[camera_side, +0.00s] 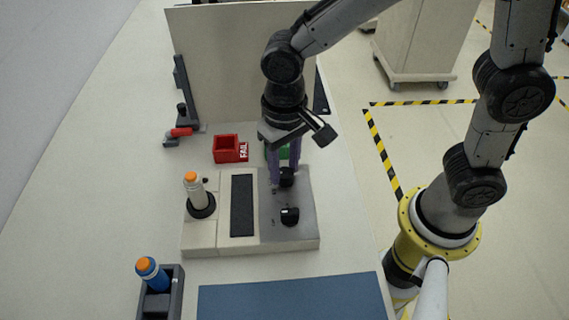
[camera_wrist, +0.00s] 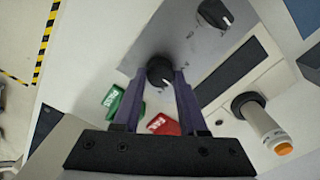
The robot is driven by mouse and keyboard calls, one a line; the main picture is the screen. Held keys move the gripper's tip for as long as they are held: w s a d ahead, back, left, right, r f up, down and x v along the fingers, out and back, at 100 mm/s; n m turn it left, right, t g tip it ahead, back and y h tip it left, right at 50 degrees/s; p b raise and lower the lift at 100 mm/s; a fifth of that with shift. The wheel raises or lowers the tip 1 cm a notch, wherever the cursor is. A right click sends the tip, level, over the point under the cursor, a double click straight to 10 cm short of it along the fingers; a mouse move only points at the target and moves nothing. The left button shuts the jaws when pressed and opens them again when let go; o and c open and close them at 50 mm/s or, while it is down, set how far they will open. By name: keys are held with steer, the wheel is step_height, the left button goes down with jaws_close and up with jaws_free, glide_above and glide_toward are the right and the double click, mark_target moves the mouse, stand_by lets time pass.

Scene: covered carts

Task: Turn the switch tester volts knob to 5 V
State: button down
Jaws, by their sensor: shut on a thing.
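The switch tester (camera_side: 210,238) is a pale box with a grey panel (camera_side: 266,228) on its right side in the side view. The panel carries two black knobs. My gripper (camera_wrist: 161,76) points down with its purple fingers shut on the far knob (camera_wrist: 159,67), which also shows partly in the side view (camera_side: 287,178). A small white mark shows on this knob in the wrist view, but the scale is too small to read. The near knob (camera_side: 289,216) stands free; it also shows in the wrist view (camera_wrist: 214,13). I cannot read which knob is volts.
A white cylinder with an orange top (camera_side: 196,190) stands upright in the tester's black ring. A red FAIL bin (camera_side: 227,149) and a green PASS bin (camera_wrist: 125,104) sit behind the tester. A blue cylinder (camera_side: 154,275) stands in a dark holder at front left. A blue mat (camera_side: 290,300) lies in front.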

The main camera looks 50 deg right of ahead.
mark_target(284, 171)
steer(key=shift+n, duration=0.3)
steer(key=n, duration=0.3)
steer(key=shift+n, duration=0.3)
steer(key=shift+a+n, duration=0.1)
steer(key=shift+n, duration=2.2)
steer(key=shift+c, duration=2.2)
jaws_free()
step_height(284, 171, up, 14)
